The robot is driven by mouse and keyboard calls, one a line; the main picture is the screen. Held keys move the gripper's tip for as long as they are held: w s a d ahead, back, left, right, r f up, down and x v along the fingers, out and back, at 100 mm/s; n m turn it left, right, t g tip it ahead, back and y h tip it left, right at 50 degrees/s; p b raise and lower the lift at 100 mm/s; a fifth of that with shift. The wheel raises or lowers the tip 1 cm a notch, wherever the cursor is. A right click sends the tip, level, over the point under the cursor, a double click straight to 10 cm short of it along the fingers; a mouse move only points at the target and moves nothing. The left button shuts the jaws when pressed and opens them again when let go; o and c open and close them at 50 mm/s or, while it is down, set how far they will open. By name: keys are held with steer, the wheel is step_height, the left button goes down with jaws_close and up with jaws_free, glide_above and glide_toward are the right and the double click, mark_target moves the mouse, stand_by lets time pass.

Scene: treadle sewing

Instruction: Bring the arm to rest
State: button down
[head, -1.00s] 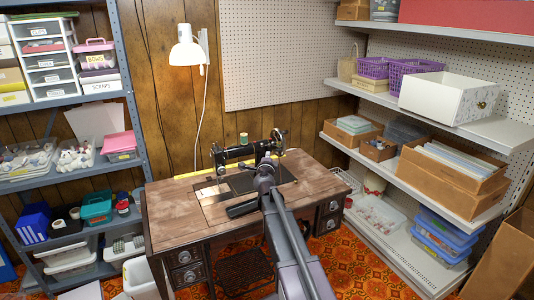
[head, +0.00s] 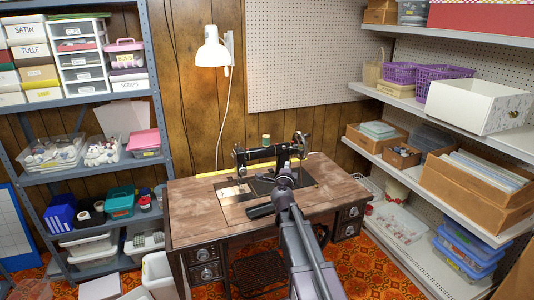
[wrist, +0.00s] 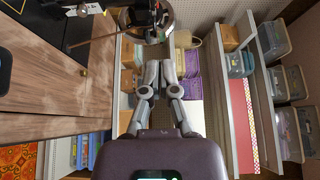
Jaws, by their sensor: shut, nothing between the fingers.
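My gripper (wrist: 160,68) is in the wrist view, its two grey fingers together with nothing between them. Beyond its tips, the sewing machine's round handwheel shows at the top; I cannot tell the gap. In the head view my arm reaches up from the bottom edge over the front of the wooden treadle table (head: 200,215). The fingers cannot be made out clearly there.
A grey shelf unit (head: 90,174) with boxes and bins stands left. White shelves (head: 440,187) with baskets and cartons stand right. A wall lamp (head: 213,50) hangs behind the table. The table's left top is clear.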

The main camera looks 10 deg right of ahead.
steer(key=s+a+f+n+g+y, duration=0.35)
steer(key=s+a+n+y, duration=0.2)
steer(key=a+n, duration=0.25)
steer(key=s+a+f+n+g+y, duration=0.2)
steer(key=s+a+f+n+y, duration=0.2)
steer(key=a+n+y, duration=0.35)
steer(key=s+f+n+g+h, duration=0.3)
steer(key=s+f+n+g, duration=0.4)
steer(key=s, duration=0.5)
steer(key=s+d+f+g+h, duration=0.4)
steer(key=s+d+g, duration=0.15)
steer(key=s, duration=0.55)
step_height(320, 180, up, 16)
steer(key=t+p, duration=0.1)
steer(key=p, duration=1.5)
steer(key=shift+d, duration=0.3)
steer(key=shift+m, duration=0.25)
